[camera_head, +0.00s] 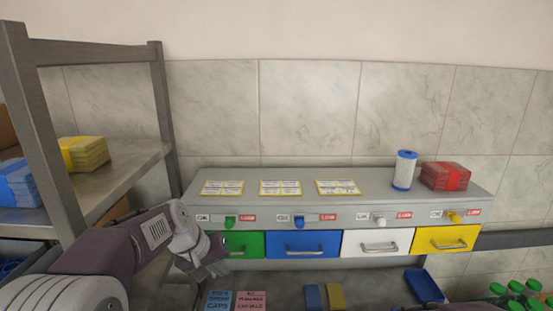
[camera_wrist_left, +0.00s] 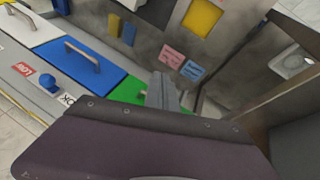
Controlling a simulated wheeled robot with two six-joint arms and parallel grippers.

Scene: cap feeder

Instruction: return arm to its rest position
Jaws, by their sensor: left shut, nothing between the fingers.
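My left arm comes in from the lower left of the head view. Its gripper (camera_head: 212,268) is shut and empty, in front of the left end of the cap feeder (camera_head: 360,184), close to the green drawer (camera_head: 245,243). In the left wrist view the shut fingers (camera_wrist_left: 163,92) show beside the green drawer (camera_wrist_left: 128,91). The picture does not make clear whether they touch it. The blue drawer (camera_head: 304,243), white drawer (camera_head: 377,242) and yellow drawer (camera_head: 446,239) look closed. My right gripper is not in view.
A metal shelf (camera_head: 110,165) with yellow and blue stacks stands at the left. A blue-white roll (camera_head: 404,170) and a red stack (camera_head: 445,176) sit on the feeder. Below are pink (camera_head: 250,300) and blue (camera_head: 217,300) cards, a blue tray (camera_head: 424,286) and green-capped bottles (camera_head: 515,288).

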